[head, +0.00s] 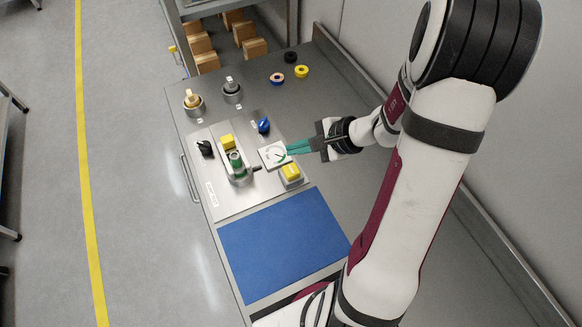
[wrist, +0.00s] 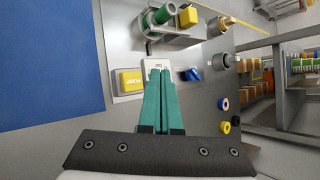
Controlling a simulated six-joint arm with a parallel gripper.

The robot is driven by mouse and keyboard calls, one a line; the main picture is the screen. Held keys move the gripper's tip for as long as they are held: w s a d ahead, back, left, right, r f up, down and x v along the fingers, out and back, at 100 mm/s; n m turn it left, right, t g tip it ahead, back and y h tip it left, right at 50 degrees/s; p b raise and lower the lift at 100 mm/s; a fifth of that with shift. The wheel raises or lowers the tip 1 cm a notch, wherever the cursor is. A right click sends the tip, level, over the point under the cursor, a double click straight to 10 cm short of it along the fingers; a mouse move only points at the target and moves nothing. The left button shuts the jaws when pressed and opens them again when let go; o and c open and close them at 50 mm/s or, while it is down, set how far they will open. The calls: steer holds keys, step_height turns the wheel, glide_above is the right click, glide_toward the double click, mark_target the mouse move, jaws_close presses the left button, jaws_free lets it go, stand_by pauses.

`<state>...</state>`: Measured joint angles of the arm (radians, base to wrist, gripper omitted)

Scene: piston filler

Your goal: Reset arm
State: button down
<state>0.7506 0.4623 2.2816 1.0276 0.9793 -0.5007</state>
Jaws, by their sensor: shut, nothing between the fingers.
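My gripper (head: 288,150) is shut and empty, with its green fingers together above the right side of the piston filler panel (head: 222,205). Its fingertips are by the white dial gauge (head: 272,156); I cannot tell whether they touch it. In the wrist view the closed fingers (wrist: 159,74) cover part of the gauge (wrist: 155,63). A yellow button block (head: 291,172) sits just below the gauge. A blue knob (head: 264,125) is above it. The green-topped cylinder (head: 236,158) with a yellow block (head: 227,142) stands mid-panel. A black knob (head: 205,147) is at the left.
A blue mat (head: 283,245) lies at the front of the metal bench. Two posts with fittings, one brass (head: 192,99) and one grey (head: 231,88), stand at the back left. Several tape-like rings (head: 302,71) lie at the back. Cardboard boxes (head: 203,45) sit on a shelf beyond.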

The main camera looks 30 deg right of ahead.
steer(key=s+a+r+n+g, duration=0.3)
steer(key=s+a+r+n, duration=0.15)
steer(key=a, duration=0.25)
steer(key=s+a+r+n+g, duration=0.2)
steer(key=s+a+r+n, duration=0.25)
steer(key=s+a, duration=0.2)
steer(key=s+r+n+g+h, duration=0.1)
steer(key=s+n+h, duration=0.3)
steer(key=s, duration=0.6)
steer(key=shift+d+r+g, duration=0.3)
steer(key=shift+g, duration=0.2)
stand_by(2.7)
